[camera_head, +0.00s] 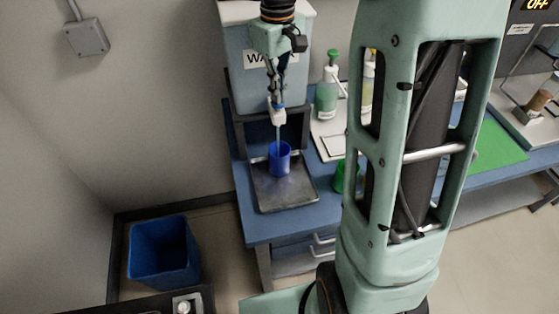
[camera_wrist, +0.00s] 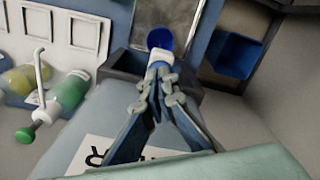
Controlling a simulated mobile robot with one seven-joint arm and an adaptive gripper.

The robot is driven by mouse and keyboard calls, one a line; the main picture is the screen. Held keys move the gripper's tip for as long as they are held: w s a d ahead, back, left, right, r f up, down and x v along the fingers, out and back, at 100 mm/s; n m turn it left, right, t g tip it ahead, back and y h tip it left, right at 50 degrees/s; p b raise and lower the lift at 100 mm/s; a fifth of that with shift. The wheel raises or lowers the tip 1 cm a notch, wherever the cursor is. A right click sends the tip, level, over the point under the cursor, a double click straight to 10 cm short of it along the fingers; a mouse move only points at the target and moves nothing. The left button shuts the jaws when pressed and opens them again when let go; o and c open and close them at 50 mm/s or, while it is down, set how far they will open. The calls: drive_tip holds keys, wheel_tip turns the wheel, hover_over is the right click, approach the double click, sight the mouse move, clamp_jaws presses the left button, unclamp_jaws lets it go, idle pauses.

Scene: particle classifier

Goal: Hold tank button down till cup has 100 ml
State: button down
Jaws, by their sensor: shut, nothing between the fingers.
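The light blue water tank (camera_head: 243,88) stands on the blue bench, its label partly covered by my gripper. A white tap piece (camera_head: 278,116) sticks out at its front, and also shows in the wrist view (camera_wrist: 161,56). My gripper (camera_head: 275,100) is shut and empty, pointing down with its fingertips at the tap; I cannot see the button itself under them. A thin pale stream runs from the tap towards the blue cup (camera_head: 279,160). The cup stands upright on the dark metal tray (camera_head: 286,194) below the tap. Its water level and any marks are not readable.
A blue bin (camera_head: 164,252) stands on the floor at the left. A green bottle (camera_head: 326,97) stands right of the tank. My arm hides part of the bench. A green mat (camera_head: 497,147) lies farther right.

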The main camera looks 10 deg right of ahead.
wheel_tip(320, 180, up, 7)
drive_tip(key=p, duration=0.6)
idle(1.0)
